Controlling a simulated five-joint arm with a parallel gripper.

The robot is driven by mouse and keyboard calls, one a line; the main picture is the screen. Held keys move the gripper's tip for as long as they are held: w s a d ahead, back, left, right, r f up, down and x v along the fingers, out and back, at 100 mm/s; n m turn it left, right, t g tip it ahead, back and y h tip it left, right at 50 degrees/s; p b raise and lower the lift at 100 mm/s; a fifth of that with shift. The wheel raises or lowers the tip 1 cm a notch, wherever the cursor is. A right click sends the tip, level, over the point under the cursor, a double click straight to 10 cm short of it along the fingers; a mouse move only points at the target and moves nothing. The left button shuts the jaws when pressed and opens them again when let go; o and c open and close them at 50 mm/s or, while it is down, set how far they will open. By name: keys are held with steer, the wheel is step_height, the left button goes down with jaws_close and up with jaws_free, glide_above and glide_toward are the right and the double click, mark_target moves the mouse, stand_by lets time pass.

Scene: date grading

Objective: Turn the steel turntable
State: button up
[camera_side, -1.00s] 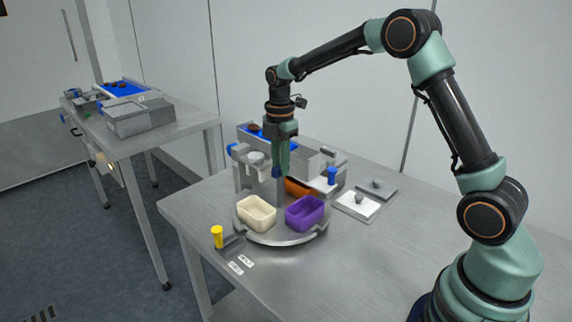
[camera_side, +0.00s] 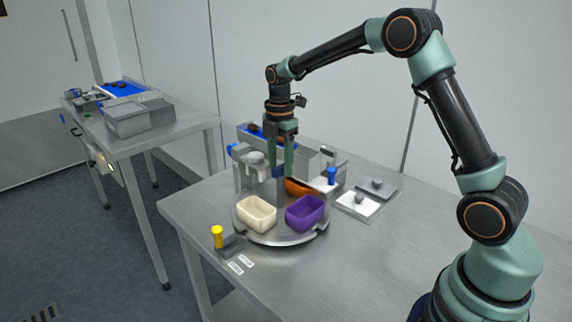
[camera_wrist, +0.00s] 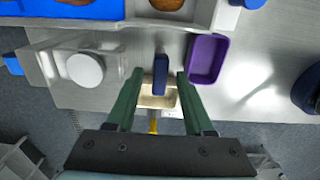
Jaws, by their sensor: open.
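The steel turntable (camera_side: 276,240) is a round disc on the bench. It carries a cream tray (camera_side: 257,214) at front left, a purple tray (camera_side: 305,213) at front right and an orange tray (camera_side: 298,187) behind, partly hidden. A dark blue upright handle (camera_side: 280,185) stands near its middle. My gripper (camera_side: 281,176) points down over the turntable with its fingers spread on either side of the handle. In the wrist view the handle (camera_wrist: 160,75) lies between the open fingers, with a gap on both sides. The purple tray (camera_wrist: 207,58) and cream tray (camera_wrist: 158,98) show there too.
A yellow peg (camera_side: 217,236) stands at the front left of the turntable. A clear-walled station with a white round cup (camera_side: 256,158) is behind it. A blue-topped post (camera_side: 331,176) and a small scale-like plate (camera_side: 358,206) stand to the right. The bench's right front is clear.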

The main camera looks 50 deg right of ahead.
step_height(320, 180, up, 12)
stand_by(0.5)
steer(key=s+a+r+m+t, duration=0.3)
steer(key=s+r+m, duration=0.1)
steer(key=s+m, duration=0.6)
steer(key=s+a+f+m+t, duration=0.2)
steer(key=s+f+m, duration=0.3)
steer(key=s+m, duration=0.3)
steer(key=shift+s+t, duration=0.3)
steer(key=shift+s, duration=0.7)
steer(key=shift+w, duration=0.1)
